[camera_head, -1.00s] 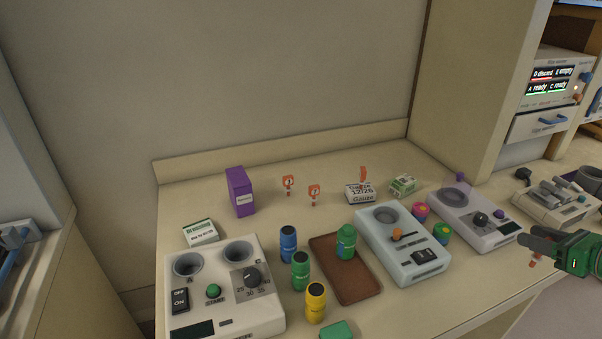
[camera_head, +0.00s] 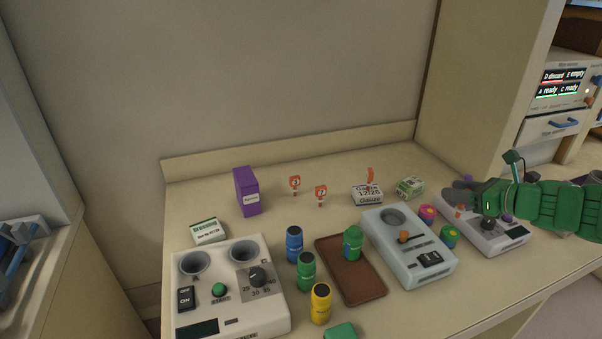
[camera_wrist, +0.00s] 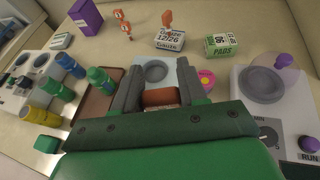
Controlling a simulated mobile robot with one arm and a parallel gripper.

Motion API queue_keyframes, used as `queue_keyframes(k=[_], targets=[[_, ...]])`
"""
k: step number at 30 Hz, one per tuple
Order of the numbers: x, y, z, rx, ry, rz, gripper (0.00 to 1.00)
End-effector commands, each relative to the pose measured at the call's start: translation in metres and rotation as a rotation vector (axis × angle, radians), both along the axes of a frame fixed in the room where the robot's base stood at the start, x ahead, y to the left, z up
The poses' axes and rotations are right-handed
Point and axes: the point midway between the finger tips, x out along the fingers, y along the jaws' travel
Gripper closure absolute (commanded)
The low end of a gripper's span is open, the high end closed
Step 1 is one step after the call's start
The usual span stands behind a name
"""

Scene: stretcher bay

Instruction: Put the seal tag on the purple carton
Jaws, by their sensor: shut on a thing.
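The purple carton (camera_head: 246,192) stands upright at the back left of the counter, and it shows at the upper left of the wrist view (camera_wrist: 87,17). My gripper (camera_head: 463,208) is over the right part of the counter, far right of the carton. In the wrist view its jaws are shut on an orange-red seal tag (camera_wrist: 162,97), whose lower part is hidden. Two other orange-red tags, one (camera_head: 295,184) and another (camera_head: 320,194), stand right of the carton. A further orange-red tag (camera_head: 370,174) is at the gauze box (camera_head: 367,196).
A white device with two wells (camera_head: 265,303) is front left. A brown tray (camera_head: 362,287) holds a green bottle (camera_head: 352,243). Blue, green and yellow bottles stand left of it. A pale device (camera_head: 408,250) is mid-counter; another (camera_head: 510,237) is under my gripper. A white-green box (camera_head: 208,230) lies before the carton.

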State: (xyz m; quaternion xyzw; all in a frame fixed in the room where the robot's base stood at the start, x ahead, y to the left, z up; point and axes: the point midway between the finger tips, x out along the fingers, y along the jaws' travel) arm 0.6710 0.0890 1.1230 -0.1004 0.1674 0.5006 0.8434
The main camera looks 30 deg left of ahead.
Motion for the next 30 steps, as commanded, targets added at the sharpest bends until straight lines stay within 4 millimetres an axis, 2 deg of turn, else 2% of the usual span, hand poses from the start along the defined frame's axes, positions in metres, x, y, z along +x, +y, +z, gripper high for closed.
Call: queue_keyframes(k=[1, 16, 30], targets=[[0.002, 0.013, 0.001, -0.001, -0.001, 0.016, 0.87], [0.008, 0.132, 0.02, -0.001, -0.001, 0.133, 0.87], [-0.012, 0.255, 0.043, 0.0, 0.001, 0.252, 0.87]])
